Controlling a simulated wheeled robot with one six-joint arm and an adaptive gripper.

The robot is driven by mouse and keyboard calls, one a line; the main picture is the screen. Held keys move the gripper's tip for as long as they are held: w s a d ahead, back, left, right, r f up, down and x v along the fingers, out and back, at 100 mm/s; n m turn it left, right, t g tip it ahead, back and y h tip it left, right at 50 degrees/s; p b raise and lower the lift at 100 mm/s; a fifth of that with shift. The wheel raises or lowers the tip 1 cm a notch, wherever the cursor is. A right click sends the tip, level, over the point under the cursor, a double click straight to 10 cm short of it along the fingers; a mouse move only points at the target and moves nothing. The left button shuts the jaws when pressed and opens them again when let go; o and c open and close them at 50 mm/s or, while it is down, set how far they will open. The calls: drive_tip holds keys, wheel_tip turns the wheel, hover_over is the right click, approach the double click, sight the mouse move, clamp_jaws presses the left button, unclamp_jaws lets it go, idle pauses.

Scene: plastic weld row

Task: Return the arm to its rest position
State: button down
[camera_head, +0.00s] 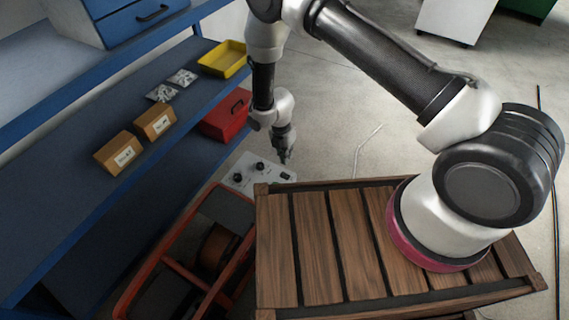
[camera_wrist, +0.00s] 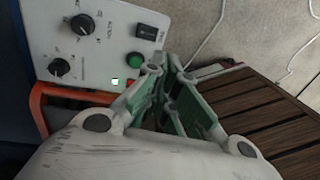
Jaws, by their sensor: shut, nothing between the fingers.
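My arm reaches from its mount on the wooden slatted top across to the left, with the forearm hanging down. My gripper (camera_head: 286,158) points downward above the control panel of a machine in the head view. In the wrist view my gripper (camera_wrist: 172,68) has its fingers closed together with nothing between them. The white control panel (camera_wrist: 90,40) lies just beyond the fingers, with black knobs, a green button and a small lit square. The panel also shows in the head view (camera_head: 243,172). I cannot tell how far the fingertips are from it.
A blue shelf (camera_head: 75,170) at left holds two small cardboard boxes (camera_head: 154,121), clear bags (camera_head: 182,77) and a yellow tray (camera_head: 222,60). A red box (camera_head: 225,118) sits lower. A red-framed machine (camera_head: 172,262) stands between shelf and wooden top. Open floor lies behind.

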drive_tip(key=shift+r, duration=0.65)
drive_tip(key=s+d+r+m+g+h, duration=0.2)
drive_tip(key=s+d+r+m, duration=0.1)
drive_tip(key=s+d+m, duration=0.4)
drive_tip(key=s+d+r+m, duration=0.1)
drive_tip(key=d+r+m, duration=0.3)
drive_tip(key=r, duration=0.6)
drive_tip(key=d+r+m+y, duration=0.1)
drive_tip(key=d+r+m, duration=0.1)
drive_tip(key=r+m, duration=0.5)
drive_tip(key=s+d+r+m, duration=0.1)
drive_tip(key=d+r+m, duration=0.2)
drive_tip(key=r, duration=0.9)
drive_tip(key=s+d+r+m+t, duration=0.2)
drive_tip(key=s+d+r, duration=0.2)
drive_tip(key=r, duration=0.4)
drive_tip(key=s+d+r+m+t+y, duration=0.1)
drive_tip(key=s+d+r+m+t, duration=0.1)
drive_tip(key=s+d+r, duration=0.3)
drive_tip(key=s+d+r+m+t+y, duration=0.1)
drive_tip(key=s+d+r+m+t, duration=0.2)
drive_tip(key=r, duration=0.8)
drive_tip(key=s+d+m, duration=0.1)
drive_tip(key=s+d, duration=0.1)
drive_tip(key=shift+d, duration=0.35)
